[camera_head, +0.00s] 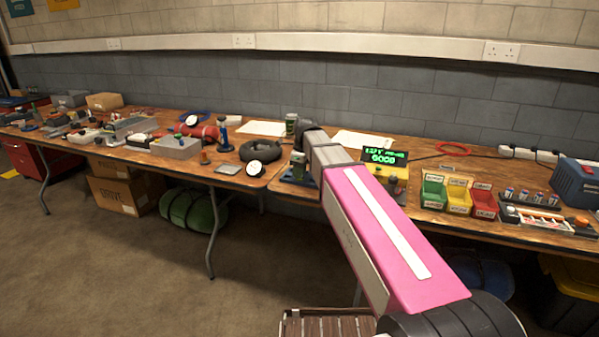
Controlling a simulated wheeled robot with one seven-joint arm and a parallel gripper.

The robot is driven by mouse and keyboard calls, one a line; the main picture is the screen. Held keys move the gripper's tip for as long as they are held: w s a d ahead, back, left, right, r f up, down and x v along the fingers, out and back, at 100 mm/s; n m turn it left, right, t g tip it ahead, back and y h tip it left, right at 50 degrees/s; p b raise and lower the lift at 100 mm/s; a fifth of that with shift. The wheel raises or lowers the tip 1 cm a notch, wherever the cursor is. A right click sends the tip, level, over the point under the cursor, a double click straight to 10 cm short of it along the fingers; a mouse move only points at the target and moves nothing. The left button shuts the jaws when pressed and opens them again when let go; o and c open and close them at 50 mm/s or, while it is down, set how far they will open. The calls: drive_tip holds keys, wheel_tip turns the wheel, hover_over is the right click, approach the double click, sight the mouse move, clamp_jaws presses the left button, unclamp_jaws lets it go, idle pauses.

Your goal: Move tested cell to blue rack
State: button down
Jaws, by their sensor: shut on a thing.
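My arm reaches from the lower right over the bench, and its dark wrist end is near the middle. I cannot make out the gripper's fingers or what is between them; the arm hides that area. A tester display (381,156) glows green and reads GOOD, on a yellow unit partly behind my arm. Several small cells (524,195) stand upright in a dark holder at the right. A green bin (433,191), a yellow bin (459,196) and a red bin (484,203) stand left of it. I cannot tell which thing is the blue rack.
A small device with a blue base (299,180) stands left of my arm. A blue box (577,183) sits at the far right. A black coil (262,149), a red cylinder (200,131) and a grey box (176,146) crowd the left bench. Boxes (125,194) lie below.

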drive_tip(key=shift+f, duration=0.25)
idle(0.3)
drive_tip(key=c, duration=0.9)
unclamp_jaws()
drive_tip(key=shift+r, duration=3.5)
